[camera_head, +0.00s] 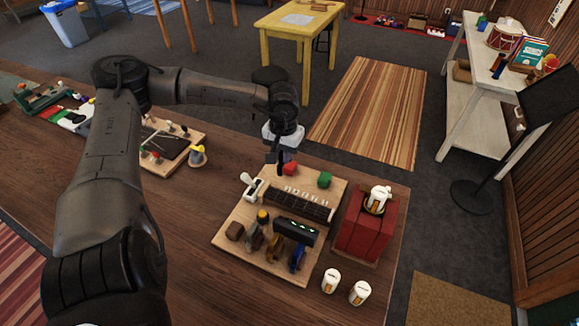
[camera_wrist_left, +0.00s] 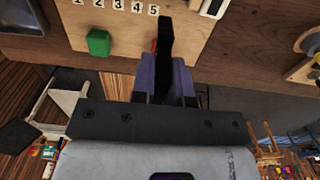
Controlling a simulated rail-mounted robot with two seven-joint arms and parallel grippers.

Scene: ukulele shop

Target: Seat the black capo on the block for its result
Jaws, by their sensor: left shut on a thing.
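My left gripper (camera_head: 273,146) points down over the far edge of the light wooden board (camera_head: 232,238). It is shut on a dark, narrow piece, which appears to be the black capo (camera_head: 272,157). In the left wrist view the black capo (camera_wrist_left: 166,42) stands out between the purplish fingers (camera_wrist_left: 166,78), over bare board. A dark fretted block (camera_head: 297,206) lies across the board, with number tiles 1 to 5 (camera_wrist_left: 120,5) along its far side. A red block (camera_head: 290,169) is close beside the capo, partly hidden in the wrist view. My right gripper is not in view.
A green block (camera_head: 324,180) and white lever (camera_head: 251,186) are on the board. Several coloured capos (camera_head: 275,247) and a black box with green lights (camera_head: 297,232) line its near side.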

